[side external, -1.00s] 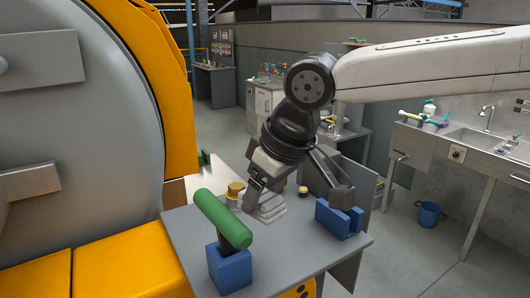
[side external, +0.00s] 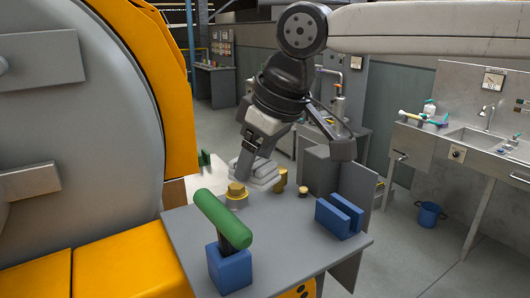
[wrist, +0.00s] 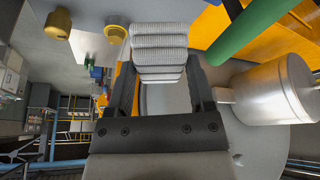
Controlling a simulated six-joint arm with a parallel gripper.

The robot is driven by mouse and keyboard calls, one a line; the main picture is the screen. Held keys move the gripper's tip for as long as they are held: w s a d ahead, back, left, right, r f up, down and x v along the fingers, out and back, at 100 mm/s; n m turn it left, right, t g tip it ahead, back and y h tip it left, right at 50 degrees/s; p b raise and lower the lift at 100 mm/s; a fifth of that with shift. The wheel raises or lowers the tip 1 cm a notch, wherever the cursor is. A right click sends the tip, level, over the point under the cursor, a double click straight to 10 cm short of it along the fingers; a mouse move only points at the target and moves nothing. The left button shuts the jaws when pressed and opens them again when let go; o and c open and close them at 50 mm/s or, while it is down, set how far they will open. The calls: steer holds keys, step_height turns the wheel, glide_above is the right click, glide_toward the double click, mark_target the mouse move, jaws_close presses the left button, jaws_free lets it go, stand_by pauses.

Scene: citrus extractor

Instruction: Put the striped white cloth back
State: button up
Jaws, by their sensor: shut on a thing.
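The striped white cloth (side external: 265,174), a folded stack of ribbed white layers, is held by my gripper (side external: 250,163) above the far part of the grey table (side external: 290,240). In the wrist view the cloth (wrist: 158,45) sits between the two dark fingers of my gripper (wrist: 158,82), which are shut on it. In the side view the cloth looks clear of the tabletop, and a finger hides part of it.
A green-headed tool (side external: 222,217) stands in a blue block (side external: 229,268) at the front. A blue slotted holder (side external: 339,217) is at the right. Brass pieces (side external: 236,195) stand below the cloth. The big grey drum (side external: 80,130) borders the left. The table's middle is clear.

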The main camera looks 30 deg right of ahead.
steer(key=w+a+f, duration=0.4)
steer(key=w, duration=0.4)
glide_toward(189, 221)
steer(key=shift+w+a+f, duration=0.15)
steer(key=shift+w+f, duration=0.1)
steer(key=shift+w, duration=0.2)
steer(key=shift+w+a+f, duration=0.15)
steer(key=shift+w+f, duration=0.15)
steer(key=shift+f, duration=0.05)
steer(key=shift+f, duration=0.1)
steer(key=shift+w+a+f, duration=0.1)
steer(key=shift+w+f, duration=0.1)
steer(key=shift+w+a+f, duration=0.1)
steer(key=shift+w+f, duration=0.05)
steer(key=shift+f, duration=1.55)
steer(key=shift+f, duration=0.1)
steer(key=o, duration=1.2)
